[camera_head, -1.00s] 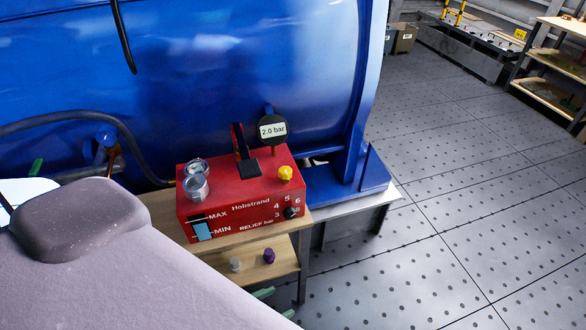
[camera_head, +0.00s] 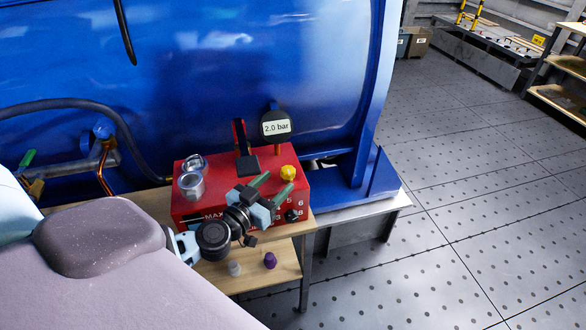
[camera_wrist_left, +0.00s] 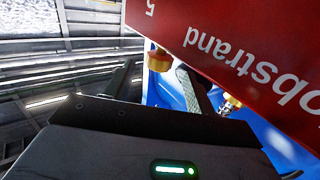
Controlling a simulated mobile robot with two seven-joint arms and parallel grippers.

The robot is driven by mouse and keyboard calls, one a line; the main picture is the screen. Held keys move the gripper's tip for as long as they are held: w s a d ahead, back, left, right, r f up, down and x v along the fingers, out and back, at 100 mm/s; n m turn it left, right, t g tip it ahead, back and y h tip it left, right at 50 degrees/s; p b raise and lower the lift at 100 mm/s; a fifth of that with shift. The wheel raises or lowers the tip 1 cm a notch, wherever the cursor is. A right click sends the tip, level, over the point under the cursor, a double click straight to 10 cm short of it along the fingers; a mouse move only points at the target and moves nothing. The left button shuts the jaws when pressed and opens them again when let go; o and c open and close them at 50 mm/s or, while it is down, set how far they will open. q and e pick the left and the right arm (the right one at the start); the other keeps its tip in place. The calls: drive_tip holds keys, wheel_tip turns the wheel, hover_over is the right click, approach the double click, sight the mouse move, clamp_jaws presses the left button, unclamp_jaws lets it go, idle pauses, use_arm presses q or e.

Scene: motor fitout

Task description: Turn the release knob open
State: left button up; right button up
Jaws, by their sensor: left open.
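The yellow knob (camera_head: 289,172) stands on top of the red pump box (camera_head: 220,172), near its right end. I take it to be the release knob. My left gripper (camera_head: 279,181) is open, its two green-tipped fingers reaching over the box towards the knob. In the left wrist view, the yellow knob (camera_wrist_left: 159,60) shows between the two open fingers (camera_wrist_left: 158,82) in the picture, beyond the tips, with no grip on it. I cannot tell the exact gap. The gripper hides much of the box's front lettering. My right gripper is not in view.
A gauge reading 2.0 bar (camera_head: 275,128) and a black lever (camera_head: 243,150) stand behind the knob. A black dial (camera_head: 292,215) is on the box front. Silver cylinders (camera_head: 191,185) are on the left. The blue tank (camera_head: 220,70) rises behind. Floor at right is clear.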

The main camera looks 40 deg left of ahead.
sight(293, 168)
use_arm(q)
drive_tip(key=shift+w+d+b, duration=0.2)
drive_tip(key=shift+w+b, duration=0.15)
drive_tip(key=shift+w, duration=3.5)
drive_tip(key=c, duration=1)
